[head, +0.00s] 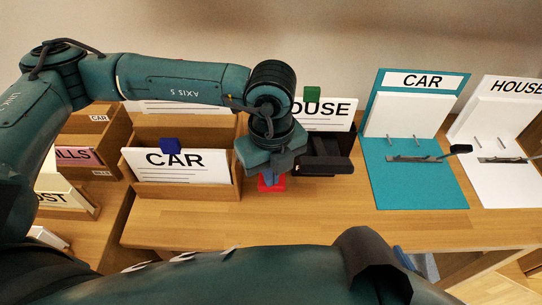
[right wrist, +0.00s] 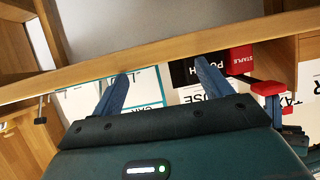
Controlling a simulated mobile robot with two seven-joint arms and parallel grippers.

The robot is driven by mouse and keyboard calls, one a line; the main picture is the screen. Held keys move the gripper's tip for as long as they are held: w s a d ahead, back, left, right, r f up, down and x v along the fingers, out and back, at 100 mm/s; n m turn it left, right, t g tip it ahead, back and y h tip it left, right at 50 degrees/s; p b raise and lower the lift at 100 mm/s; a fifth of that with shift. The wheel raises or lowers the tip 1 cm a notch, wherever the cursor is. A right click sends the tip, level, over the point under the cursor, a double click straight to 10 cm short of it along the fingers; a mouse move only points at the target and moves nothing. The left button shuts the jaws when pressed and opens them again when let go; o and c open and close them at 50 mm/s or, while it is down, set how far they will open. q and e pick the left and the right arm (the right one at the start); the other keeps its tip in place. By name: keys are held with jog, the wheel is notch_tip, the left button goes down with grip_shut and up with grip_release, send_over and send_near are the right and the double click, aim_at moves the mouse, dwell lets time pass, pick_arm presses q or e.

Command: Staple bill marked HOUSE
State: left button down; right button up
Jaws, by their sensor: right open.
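The HOUSE bill (head: 330,115), white with a green clip (head: 312,94), stands at the back middle in the head view, partly hidden by my left arm. My left gripper (head: 270,178) points down in front of it, its blue fingertips at a small red object (head: 272,187) on the table; its grip cannot be made out. The white HOUSE board (head: 470,175) stands at the far right with a metal bar and dark lever. My right gripper (right wrist: 165,85) is open and empty in the right wrist view, above a teal-edged CAR sheet (right wrist: 140,90).
A CAR bill (head: 178,165) with a blue clip stands in a wooden tray (head: 190,190). A teal CAR board (head: 415,185) stands left of the HOUSE board. A dark box (head: 328,165) sits beside my left gripper. A red STAPLE box (right wrist: 240,60) shows in the right wrist view.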

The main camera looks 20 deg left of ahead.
pick_arm(q)
jog(key=shift+w+a+r+p, duration=0.15)
jog(key=shift+r+p, duration=1.05)
jog(key=shift+r, duration=0.6)
jog(key=shift+w+r+p, duration=0.25)
jog(key=shift+r+p, duration=0.45)
jog(key=shift+r, duration=0.45)
jog(key=shift+w+r+p, duration=0.2)
jog(key=shift+r+p, duration=0.5)
jog(key=shift+r, duration=0.4)
pick_arm(e)
jog(key=shift+a+g, duration=0.25)
jog(key=shift+g, duration=0.45)
